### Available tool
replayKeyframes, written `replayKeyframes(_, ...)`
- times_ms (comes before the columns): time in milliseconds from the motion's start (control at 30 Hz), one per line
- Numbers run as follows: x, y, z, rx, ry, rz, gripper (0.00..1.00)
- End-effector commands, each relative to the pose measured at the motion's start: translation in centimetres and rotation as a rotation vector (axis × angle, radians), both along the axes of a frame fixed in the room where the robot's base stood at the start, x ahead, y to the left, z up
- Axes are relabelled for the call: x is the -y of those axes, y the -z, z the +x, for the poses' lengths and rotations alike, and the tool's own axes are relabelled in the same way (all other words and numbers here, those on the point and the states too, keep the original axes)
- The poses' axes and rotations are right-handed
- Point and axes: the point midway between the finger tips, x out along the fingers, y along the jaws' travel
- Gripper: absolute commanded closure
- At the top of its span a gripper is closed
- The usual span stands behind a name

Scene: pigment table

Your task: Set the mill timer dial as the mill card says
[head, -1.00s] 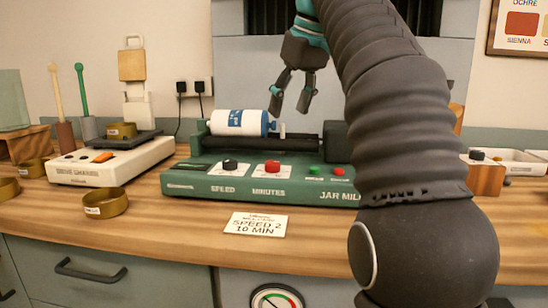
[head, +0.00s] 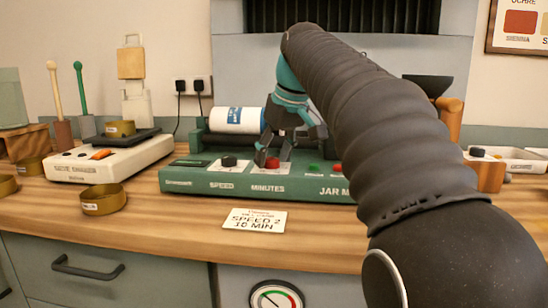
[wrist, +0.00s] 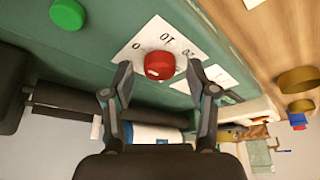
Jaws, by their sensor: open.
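The mill timer dial is a red knob (head: 272,162) above the word MINUTES on the green jar mill (head: 210,184). In the wrist view the red knob (wrist: 159,64) sits on a white plate with 0, 10 and 20 around it. A pale mark shows on the knob's lower left, but I cannot tell its exact setting. The mill card (head: 254,221) on the table reads SPEED 2, 10 MIN. My gripper (head: 273,158) is open and over the dial. In the wrist view its fingertips (wrist: 160,76) stand either side of the knob, apparently clear of it.
A black speed knob (head: 229,162) is left of the dial. A green button (head: 313,169) and a red button (head: 335,170) are to its right. A white jar (head: 234,120) lies on the rollers behind.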

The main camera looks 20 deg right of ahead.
Motion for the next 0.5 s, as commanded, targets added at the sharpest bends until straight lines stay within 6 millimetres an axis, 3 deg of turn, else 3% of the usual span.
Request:
replayKeyframes(300,-0.03,0.21,0.08,0.000,0.000,0.000,0.42)
replayKeyframes(367,-0.03,0.20,0.08,0.000,0.000,0.000,0.55)
replayKeyframes(500,-0.02,0.20,0.08,0.000,0.000,0.000,0.90)
